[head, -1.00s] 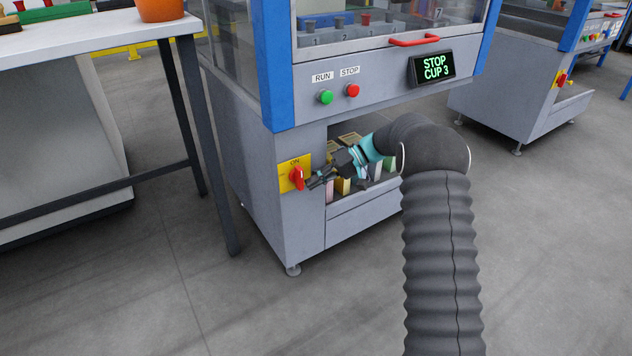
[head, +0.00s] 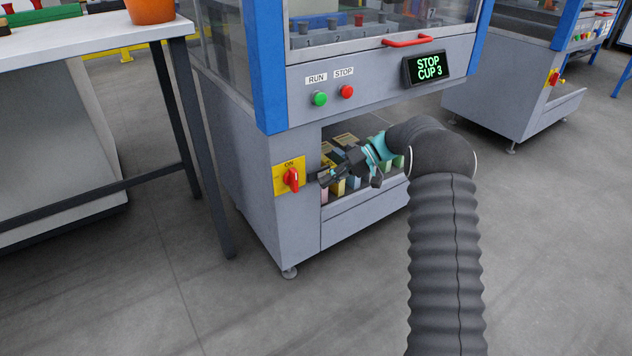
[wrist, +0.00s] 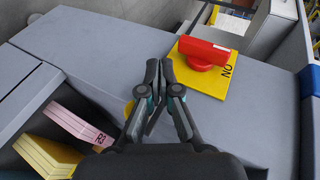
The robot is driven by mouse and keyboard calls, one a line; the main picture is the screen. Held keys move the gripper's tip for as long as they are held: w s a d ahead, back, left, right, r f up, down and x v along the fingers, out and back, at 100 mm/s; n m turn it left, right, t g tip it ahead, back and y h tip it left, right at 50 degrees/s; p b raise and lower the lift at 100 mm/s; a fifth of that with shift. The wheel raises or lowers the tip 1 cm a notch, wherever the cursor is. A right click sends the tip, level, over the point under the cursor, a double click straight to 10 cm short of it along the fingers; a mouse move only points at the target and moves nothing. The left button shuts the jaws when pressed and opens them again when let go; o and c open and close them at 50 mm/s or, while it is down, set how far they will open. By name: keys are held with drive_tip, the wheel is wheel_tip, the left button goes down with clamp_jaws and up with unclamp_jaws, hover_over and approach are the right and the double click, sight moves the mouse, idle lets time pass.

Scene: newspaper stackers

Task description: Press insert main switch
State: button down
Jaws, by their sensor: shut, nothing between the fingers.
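The main switch is a red rotary handle (head: 291,179) on a yellow plate (head: 280,187) marked ON, low on the front of the grey machine. In the head view the handle stands roughly upright. In the wrist view the red handle (wrist: 204,54) and its yellow plate (wrist: 213,82) lie ahead and to the right of my fingertips. My gripper (wrist: 159,64) is shut and empty, its two fingertips together. In the head view my gripper (head: 318,176) is just right of the handle, with a small gap between them.
The machine's panel has a green RUN button (head: 319,99), a red STOP button (head: 347,92) and a display (head: 428,68) reading STOP CUP 3. Coloured paper stacks (wrist: 75,125) sit in the open bay beside my gripper. A table (head: 95,42) stands to the left.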

drive_tip(key=shift+w+d, duration=0.2)
drive_tip(key=shift+d, duration=0.55)
drive_tip(key=shift+w+d, duration=0.25)
drive_tip(key=shift+d, duration=0.45)
drive_tip(key=shift+w+d, duration=0.2)
drive_tip(key=shift+d, duration=0.55)
drive_tip(key=s+r+m+t+h+p, duration=0.25)
drive_tip(key=s+r+h, duration=0.35)
drive_tip(key=s+r, duration=1.2)
drive_tip(key=s+d+r+m+t+h+p, duration=0.1)
drive_tip(key=s+d+t+h, duration=0.2)
drive_tip(key=s, duration=0.9)
drive_tip(key=s+d+m+t+h+p, duration=0.1)
drive_tip(key=s+d+t+h+p, duration=0.1)
drive_tip(key=s, duration=1)
drive_tip(key=shift+d+r+t+h, duration=0.4)
drive_tip(key=shift+d+t+h, duration=0.2)
drive_tip(key=shift+d, duration=0.1)
